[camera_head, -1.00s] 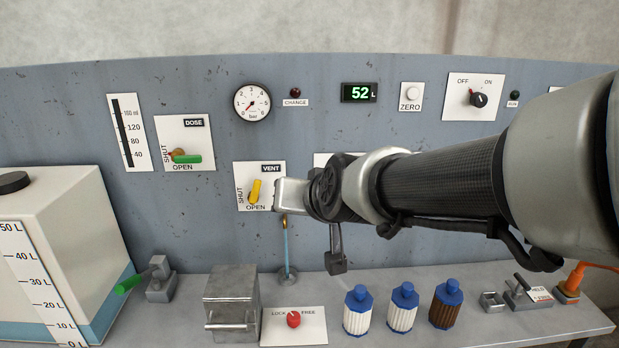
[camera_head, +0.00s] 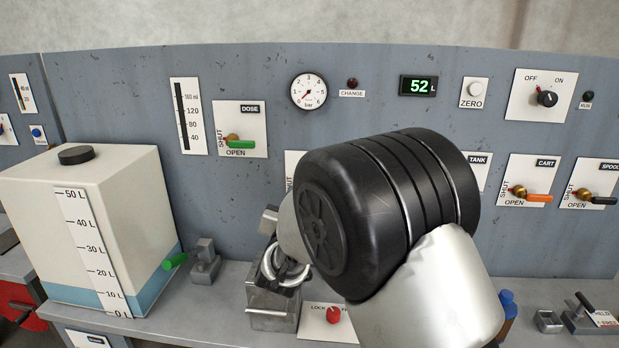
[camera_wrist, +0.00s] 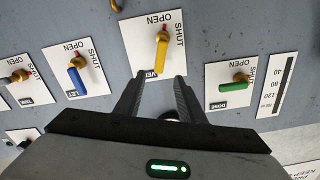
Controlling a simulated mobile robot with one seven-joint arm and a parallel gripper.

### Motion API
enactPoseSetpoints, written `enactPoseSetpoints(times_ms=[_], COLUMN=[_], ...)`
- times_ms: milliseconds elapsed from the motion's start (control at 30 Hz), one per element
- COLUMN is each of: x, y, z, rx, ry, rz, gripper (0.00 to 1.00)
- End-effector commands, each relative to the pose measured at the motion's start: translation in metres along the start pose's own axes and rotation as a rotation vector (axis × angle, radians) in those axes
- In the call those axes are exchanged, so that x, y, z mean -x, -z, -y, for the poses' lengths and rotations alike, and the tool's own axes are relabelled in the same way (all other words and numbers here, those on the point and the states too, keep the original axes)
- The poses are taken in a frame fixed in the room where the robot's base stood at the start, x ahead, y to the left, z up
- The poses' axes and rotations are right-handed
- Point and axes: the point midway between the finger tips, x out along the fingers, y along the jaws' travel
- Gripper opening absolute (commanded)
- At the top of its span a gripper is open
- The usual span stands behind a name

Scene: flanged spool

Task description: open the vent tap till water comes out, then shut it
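The vent tap has a yellow handle (camera_wrist: 160,55) on a brass pivot, on a white plate marked VENT, OPEN and SHUT in the wrist view. The handle runs parallel to the SHUT lettering. My gripper (camera_wrist: 160,82) is open, with its two dark fingers apart and their tips near the handle's free end. I cannot tell whether they touch it. In the head view only a left strip of the vent plate (camera_head: 291,163) shows; my arm hides the handle and my fingers. No water stream is visible now.
The dose tap's green handle (camera_wrist: 233,87) and a blue-handled tap (camera_wrist: 77,80) flank the vent tap. A white tank (camera_head: 115,215) stands at the left. A metal box (camera_head: 268,310) and a red knob (camera_head: 333,314) sit on the bench below my arm.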

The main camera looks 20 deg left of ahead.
Motion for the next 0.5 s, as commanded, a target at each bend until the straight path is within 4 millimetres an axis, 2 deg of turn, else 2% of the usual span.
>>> enactPoseSetpoints(times_ms=[33, 300, 500], x=[-0.013, -0.071, -0.104], y=[0.001, 0.001, 0.001], z=[-0.001, -0.001, -0.001], rx=[0.001, 0.001, 0.0], ry=[-0.002, -0.001, -0.001], rz=[-0.002, -0.001, 0.0], gripper=[0.36, 0.36, 0.36])
